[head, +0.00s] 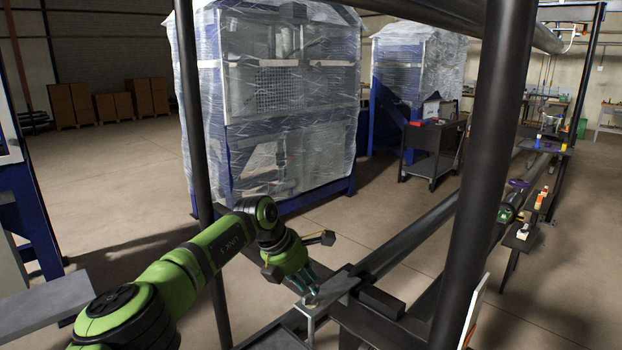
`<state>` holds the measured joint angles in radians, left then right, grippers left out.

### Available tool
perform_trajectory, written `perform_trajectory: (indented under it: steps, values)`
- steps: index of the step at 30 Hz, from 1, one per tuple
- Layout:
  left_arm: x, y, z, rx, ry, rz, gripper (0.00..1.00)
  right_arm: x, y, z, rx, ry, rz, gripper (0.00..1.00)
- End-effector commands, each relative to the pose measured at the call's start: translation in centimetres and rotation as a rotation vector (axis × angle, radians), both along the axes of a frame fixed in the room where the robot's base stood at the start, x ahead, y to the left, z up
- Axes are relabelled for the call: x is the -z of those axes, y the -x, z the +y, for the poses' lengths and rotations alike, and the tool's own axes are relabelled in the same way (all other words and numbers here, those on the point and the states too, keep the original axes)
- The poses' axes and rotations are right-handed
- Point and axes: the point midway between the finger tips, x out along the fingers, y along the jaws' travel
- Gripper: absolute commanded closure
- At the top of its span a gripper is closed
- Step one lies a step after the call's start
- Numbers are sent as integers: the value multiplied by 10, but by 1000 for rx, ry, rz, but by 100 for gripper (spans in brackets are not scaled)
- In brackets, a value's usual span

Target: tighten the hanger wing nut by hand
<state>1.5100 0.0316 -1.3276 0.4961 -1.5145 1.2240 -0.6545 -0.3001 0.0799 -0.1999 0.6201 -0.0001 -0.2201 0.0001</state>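My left gripper (308,288) reaches in from the left on a green arm. Its fingertips point down at the top of a light grey metal bracket (326,287), which seems to be the hanger. A small pale piece (311,300) shows right at the fingertips; it may be the wing nut, but it is too small and too covered to tell. I cannot tell whether the fingers are closed on it. My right gripper is not in view.
A thick dark upright post (487,150) stands close on the right, and a thinner post (190,110) stands behind my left arm. A long pipe (420,228) runs back to the right. Wrapped machines (275,100) and a black cart (432,150) stand farther off. Open floor lies at left.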

Motion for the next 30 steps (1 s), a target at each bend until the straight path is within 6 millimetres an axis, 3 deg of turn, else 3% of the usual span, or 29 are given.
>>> perform_trajectory:
  steps: [8,21,30]
  values:
    - [-7,0,0,-1,-1,-2,74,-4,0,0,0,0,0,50]
    - [-58,0,0,-1,-2,-1,74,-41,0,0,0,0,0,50]
    - [-60,0,0,0,-1,0,74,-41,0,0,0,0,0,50]
